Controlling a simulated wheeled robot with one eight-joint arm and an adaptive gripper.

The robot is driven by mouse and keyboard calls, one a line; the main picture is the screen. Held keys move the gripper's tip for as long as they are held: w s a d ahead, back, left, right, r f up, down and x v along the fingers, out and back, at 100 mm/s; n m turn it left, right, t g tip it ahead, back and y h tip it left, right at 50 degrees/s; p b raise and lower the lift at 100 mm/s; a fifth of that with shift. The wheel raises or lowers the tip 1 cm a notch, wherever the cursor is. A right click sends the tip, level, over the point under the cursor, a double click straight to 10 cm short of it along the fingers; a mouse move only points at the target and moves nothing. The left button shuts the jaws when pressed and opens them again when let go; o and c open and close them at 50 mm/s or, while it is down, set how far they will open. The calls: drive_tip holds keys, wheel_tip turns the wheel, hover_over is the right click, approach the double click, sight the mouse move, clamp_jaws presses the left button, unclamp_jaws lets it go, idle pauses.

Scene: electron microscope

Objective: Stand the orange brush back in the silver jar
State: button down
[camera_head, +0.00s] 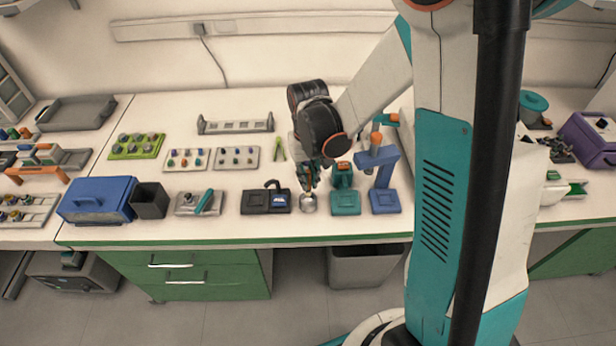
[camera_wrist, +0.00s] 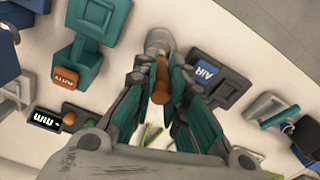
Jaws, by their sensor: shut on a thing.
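The silver jar (camera_head: 309,203) stands near the front edge of the bench, between a black device and a teal device. It also shows at the top middle of the wrist view (camera_wrist: 158,38). My gripper (camera_head: 308,182) points down just above the jar. In the wrist view its teal-padded fingers (camera_wrist: 160,98) are shut on the orange brush (camera_wrist: 161,84), whose orange-brown handle points toward the camera. The far end of the brush lines up with the jar's mouth. I cannot tell whether its tip is inside the jar or above it.
The black device (camera_head: 257,201) marked AIR is close left of the jar. A teal device (camera_head: 345,202) and a blue stand (camera_head: 384,200) are close right. Green tweezers (camera_head: 280,150) lie behind. Trays with small pegs (camera_head: 238,158) are further left.

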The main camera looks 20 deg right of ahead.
drive_tip(key=shift+f, duration=0.15)
drive_tip(key=shift+f+b, duration=0.4)
drive_tip(key=shift+b, duration=0.05)
drive_tip(key=shift+f+b, duration=1.6)
drive_tip(key=shift+f, duration=0.2)
drive_tip(key=c, duration=1.5)
unclamp_jaws()
drive_tip(key=shift+c, duration=0.2)
wheel_tip(320, 180, up, 12)
